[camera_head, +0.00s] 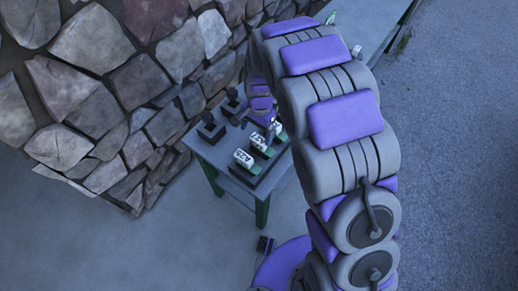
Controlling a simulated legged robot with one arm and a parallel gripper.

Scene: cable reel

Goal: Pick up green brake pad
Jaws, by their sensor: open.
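A small grey table (211,154) with green legs stands near the stone wall. On its front right part, green blocks with white labels sit on a dark base; one label reads roughly A25 (243,159) and another roughly A27 (260,141). These look like the green brake pads, but they are small in the picture. My arm arches over from the right, and my gripper (272,127) is at its end, small and partly hidden, close above or beside the far labelled block. It is open. I cannot tell whether it touches a block.
Black upright pieces on square bases (210,128) stand on the table's left and back part. A stone wall (110,90) rises close behind and left of the table. Open floor lies at lower left.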

